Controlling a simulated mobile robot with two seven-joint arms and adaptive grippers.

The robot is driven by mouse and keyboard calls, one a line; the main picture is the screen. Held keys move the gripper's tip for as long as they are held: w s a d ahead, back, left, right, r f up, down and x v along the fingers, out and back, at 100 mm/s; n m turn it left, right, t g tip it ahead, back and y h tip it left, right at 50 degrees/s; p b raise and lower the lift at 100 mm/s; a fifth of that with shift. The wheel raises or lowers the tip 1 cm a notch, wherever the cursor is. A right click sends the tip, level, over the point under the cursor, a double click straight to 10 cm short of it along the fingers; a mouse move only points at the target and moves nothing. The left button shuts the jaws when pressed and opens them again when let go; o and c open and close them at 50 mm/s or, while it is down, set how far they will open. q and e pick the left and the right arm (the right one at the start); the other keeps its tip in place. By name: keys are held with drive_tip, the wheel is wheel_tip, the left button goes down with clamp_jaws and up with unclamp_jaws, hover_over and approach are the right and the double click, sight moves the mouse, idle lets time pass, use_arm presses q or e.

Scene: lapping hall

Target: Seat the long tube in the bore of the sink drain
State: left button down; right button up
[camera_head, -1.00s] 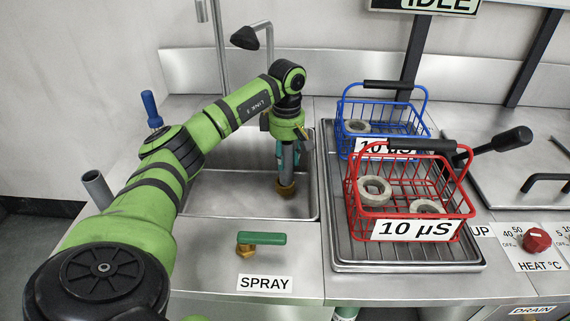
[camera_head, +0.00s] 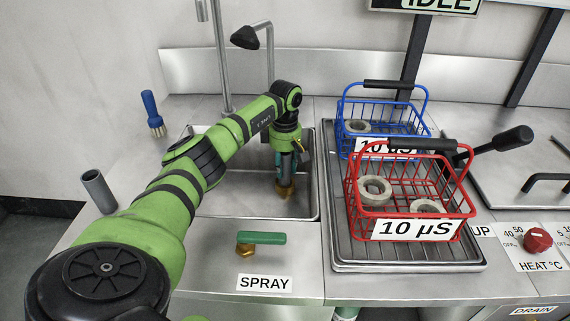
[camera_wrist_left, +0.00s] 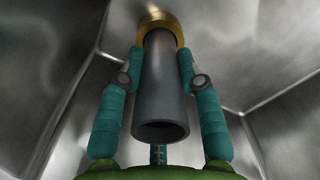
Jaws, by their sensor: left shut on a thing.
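The long tube (camera_wrist_left: 164,85) is dark grey and hollow, with its open near end facing the left wrist camera. My left gripper (camera_wrist_left: 158,62) is shut on it, one teal finger on each side. In the head view the gripper (camera_head: 286,165) is down inside the sink, and the tube is mostly hidden by it. The brass sink drain (camera_head: 284,191) is directly below; it also shows as a ring around the tube's far end in the left wrist view (camera_wrist_left: 155,19). How deep the tube sits in the bore is hidden. My right gripper is not seen.
The steel sink (camera_head: 235,195) has walls close around the gripper. Red (camera_head: 462,209) and blue (camera_head: 425,116) wire baskets stand right of it. A spray handle (camera_head: 262,239) is in front. Another grey tube (camera_head: 98,192) and a blue-handled brush (camera_head: 151,112) stand at left.

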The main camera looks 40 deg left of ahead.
use_arm(q)
drive_tip(key=shift+f, duration=0.15)
drive_tip(key=c, duration=0.9)
unclamp_jaws()
drive_tip(key=shift+o, duration=0.3)
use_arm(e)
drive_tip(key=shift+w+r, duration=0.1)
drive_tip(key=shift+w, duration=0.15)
use_arm(q)
drive_tip(key=shift+r, duration=0.2)
wheel_tip(320, 180, up, 12)
drive_tip(key=shift+d+f+p, duration=0.1)
drive_tip(key=shift+f+p, duration=0.15)
drive_tip(key=shift+p, duration=0.1)
drive_tip(key=shift+r, duration=0.2)
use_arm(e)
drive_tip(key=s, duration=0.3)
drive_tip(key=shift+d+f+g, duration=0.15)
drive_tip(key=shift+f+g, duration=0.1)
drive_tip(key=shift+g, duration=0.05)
